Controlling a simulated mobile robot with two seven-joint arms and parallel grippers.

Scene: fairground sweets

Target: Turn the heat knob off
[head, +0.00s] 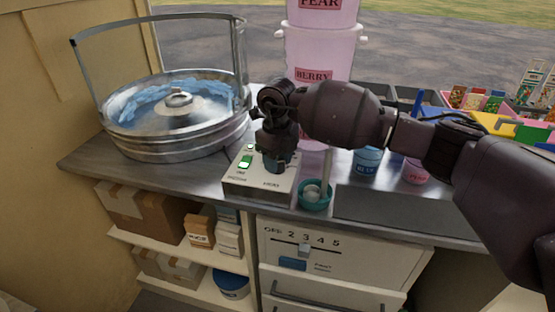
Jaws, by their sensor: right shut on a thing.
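A pale control box (238,188) stands on the metal counter beside the round pan. It has lit green switches (246,161) on its left part and small labels along its front. My right gripper (275,164) points down over the right part of the box's top, shut on what seems to be the heat knob. The gripper hides most of the knob, so its pointer and setting cannot be read. My left gripper is not in view.
The cotton candy pan (150,140) with blue floss and a raised guard stands left. A teal cup (314,196) sits just right of the box. Pink tubs (310,50) stand behind my arm; blue and pink cups (368,160) are right. A drawer front with a numbered slider (304,249) is below.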

